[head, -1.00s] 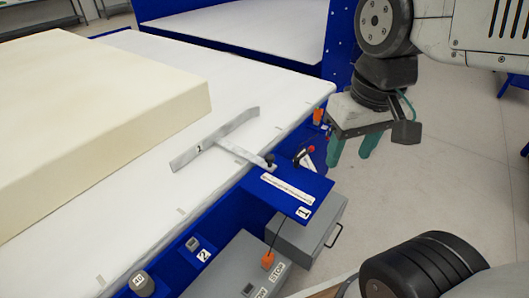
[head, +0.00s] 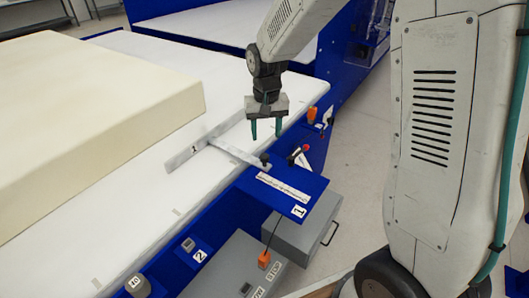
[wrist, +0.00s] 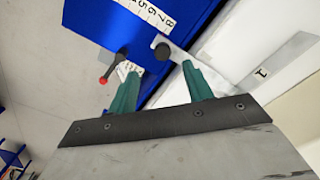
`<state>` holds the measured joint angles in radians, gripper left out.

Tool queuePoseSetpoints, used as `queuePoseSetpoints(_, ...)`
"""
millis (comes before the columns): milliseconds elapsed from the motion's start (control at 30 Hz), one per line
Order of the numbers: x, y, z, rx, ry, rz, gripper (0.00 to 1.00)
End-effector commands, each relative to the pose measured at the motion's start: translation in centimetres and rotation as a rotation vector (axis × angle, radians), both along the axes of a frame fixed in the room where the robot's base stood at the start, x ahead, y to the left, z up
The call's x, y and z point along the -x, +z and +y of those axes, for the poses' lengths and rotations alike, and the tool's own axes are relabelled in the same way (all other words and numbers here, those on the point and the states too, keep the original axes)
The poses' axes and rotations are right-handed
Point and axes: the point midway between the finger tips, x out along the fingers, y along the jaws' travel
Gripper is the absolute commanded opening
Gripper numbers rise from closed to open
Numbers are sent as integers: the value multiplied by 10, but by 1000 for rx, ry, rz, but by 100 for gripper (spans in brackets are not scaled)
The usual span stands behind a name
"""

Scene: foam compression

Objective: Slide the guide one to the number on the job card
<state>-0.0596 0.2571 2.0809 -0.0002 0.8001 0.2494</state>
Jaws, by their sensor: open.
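Guide one, a grey metal T-shaped bar marked 1 (head: 184,157), lies on the white table top by the foam block. Its stem runs to a black knob (head: 265,158) at the table's blue edge. A white scale strip (head: 284,189) lies on the blue plate marked 1. The wrist view shows the knob (wrist: 161,50), the marked face of the guide (wrist: 270,72) and scale digits (wrist: 150,12). My gripper (head: 266,134) is open and empty, pointing down above the knob end; the wrist view shows its teal fingers (wrist: 158,75) apart. I cannot make out a job card.
A large cream foam block (head: 90,100) covers the table's left side. A red-tipped lever (head: 298,154) and an orange part (head: 312,114) sit right of the knob. Grey boxes (head: 303,236) and a second station marked 2 (head: 200,255) lie in front.

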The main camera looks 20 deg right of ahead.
Motion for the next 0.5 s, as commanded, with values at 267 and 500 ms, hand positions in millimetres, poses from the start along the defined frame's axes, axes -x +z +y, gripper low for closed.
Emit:
queuePoseSetpoints(267, -9, -29, 2, 1, -7, 7, 50)
queuePoseSetpoints(500, -8, -68, 2, 0, -7, 8, 50)
